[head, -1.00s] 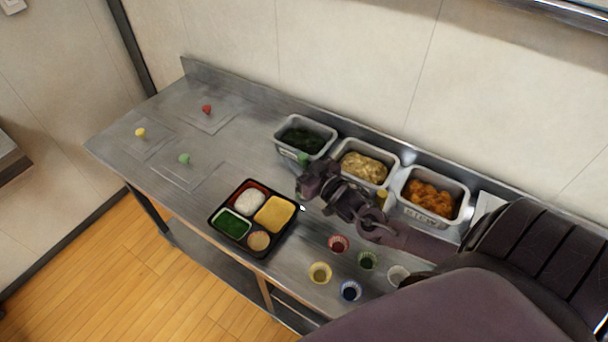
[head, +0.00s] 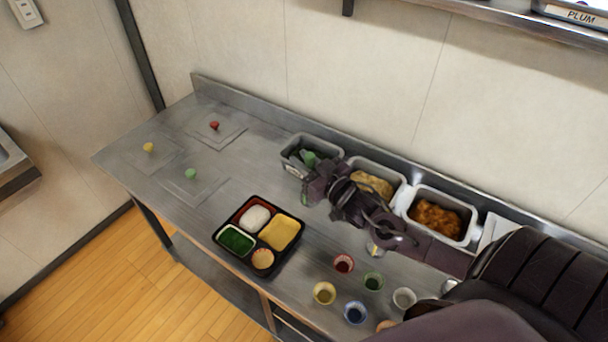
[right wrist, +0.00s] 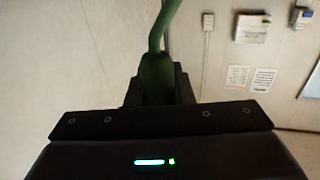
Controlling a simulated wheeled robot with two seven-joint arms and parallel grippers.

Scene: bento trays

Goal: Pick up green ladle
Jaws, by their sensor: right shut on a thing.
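The green ladle shows as a small green patch (head: 309,158) in the head view, at the fingertips of my right gripper (head: 312,176), over the back-left metal bin (head: 293,168). In the right wrist view its green handle (right wrist: 154,72) rises from between the fingers of my right gripper (right wrist: 156,92), which is shut on it. The ladle's bowl is not clearly visible. My left gripper is in neither view.
A black bento tray (head: 270,197) with filled compartments sits at the counter's front. Bins of yellowish food (head: 372,185) and orange food (head: 437,217) stand along the back. Several small cups, including a yellow one (head: 324,293), stand at front right.

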